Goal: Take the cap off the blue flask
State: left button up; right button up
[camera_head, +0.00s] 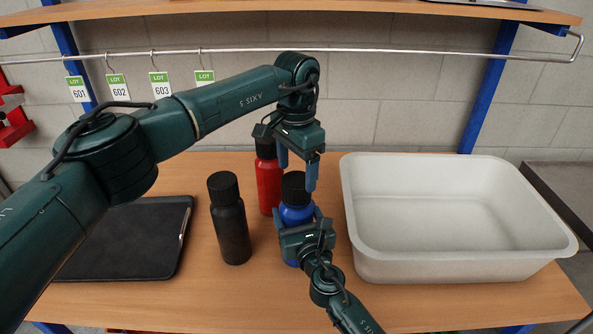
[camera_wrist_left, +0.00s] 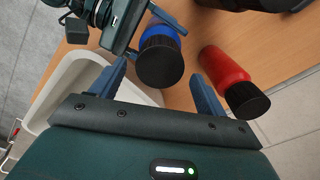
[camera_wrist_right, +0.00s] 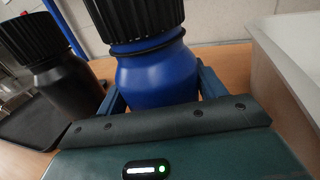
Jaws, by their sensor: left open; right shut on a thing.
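The blue flask (camera_head: 296,214) stands upright on the table, with its ribbed black cap (camera_head: 295,187) on top. In the right wrist view the blue body (camera_wrist_right: 155,80) sits between the fingers and the cap (camera_wrist_right: 135,15) is on its neck. My right gripper (camera_head: 305,222) is shut on the flask's body from the front. My left gripper (camera_head: 297,172) is open above the flask, pointing down. In the left wrist view the cap (camera_wrist_left: 160,62) shows between and beyond the left fingers, apart from them. The flask's lower front is partly hidden by my right gripper.
A red flask (camera_head: 268,182) stands just behind left of the blue one, and a black flask (camera_head: 230,225) stands to the left. A white tub (camera_head: 455,265) is close on the right. A dark tray (camera_head: 120,240) lies at left. A rail (camera_head: 400,50) with tags runs behind.

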aim_at(296, 179)
pick_arm(q)
jog(key=m, duration=0.5)
jog(key=shift+r+m, duration=0.25)
jog(key=shift+m, duration=0.15)
jog(key=m, duration=0.4)
jog(key=shift+r+m, duration=0.2)
jog(key=shift+m, duration=0.1)
jog(key=m, duration=0.4)
jog(key=shift+r, duration=0.2)
jog(key=m, duration=0.4)
jog(key=shift+r, duration=0.2)
jog(key=m, duration=0.7)
jog(key=shift+r, duration=0.3)
jog(key=m, duration=0.4)
jog(key=shift+r, duration=0.2)
jog(key=m, duration=0.4)
jog(key=shift+r, duration=0.15)
jog(key=m, duration=0.5)
jog(key=shift+r, duration=0.2)
jog(key=shift+f, duration=0.6)
notch_tip(296, 179, down, 7)
jog(key=shift+r, duration=0.1)
